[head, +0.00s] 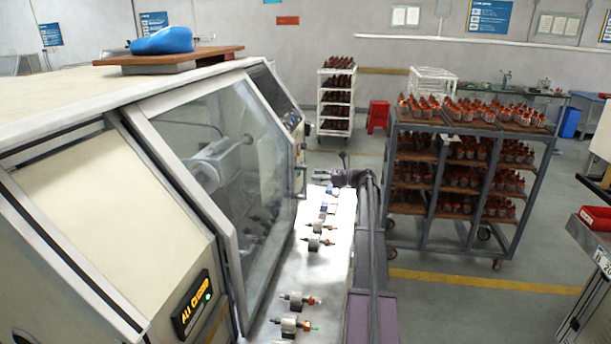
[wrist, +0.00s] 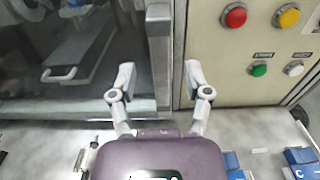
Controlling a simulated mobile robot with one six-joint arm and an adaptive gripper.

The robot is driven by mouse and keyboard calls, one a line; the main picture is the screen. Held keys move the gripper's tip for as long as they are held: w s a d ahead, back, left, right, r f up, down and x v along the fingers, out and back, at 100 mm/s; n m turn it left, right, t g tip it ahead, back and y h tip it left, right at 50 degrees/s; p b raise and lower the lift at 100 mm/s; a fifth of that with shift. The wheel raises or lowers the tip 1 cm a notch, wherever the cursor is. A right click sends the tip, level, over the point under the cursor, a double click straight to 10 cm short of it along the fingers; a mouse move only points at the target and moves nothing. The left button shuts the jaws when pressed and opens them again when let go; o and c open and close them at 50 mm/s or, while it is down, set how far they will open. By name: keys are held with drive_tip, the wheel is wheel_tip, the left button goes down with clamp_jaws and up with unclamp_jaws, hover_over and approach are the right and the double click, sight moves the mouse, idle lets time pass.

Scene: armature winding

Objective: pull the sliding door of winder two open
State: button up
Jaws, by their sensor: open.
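The winder's sliding door (head: 225,140) is a large glass pane in a grey metal frame on the cream machine. My gripper (head: 322,177) is at the far end of the machine's ledge, near the door's far edge. In the wrist view my gripper (wrist: 159,75) is open and empty, one finger each side of the upright grey bar at the door's edge (wrist: 158,45) as seen. I cannot tell whether the fingers touch it. Winding parts show dimly behind the glass.
Red, yellow, green and white buttons (wrist: 235,16) sit on the panel right of the door edge. Armatures (head: 315,243) and small blue blocks (wrist: 300,156) lie on the white ledge. A loaded rack (head: 432,190) stands on the right. A board with a blue cap (head: 162,40) lies on top.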

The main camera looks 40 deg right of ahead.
drive_tip(key=shift+x, duration=2.4)
clamp_jaws()
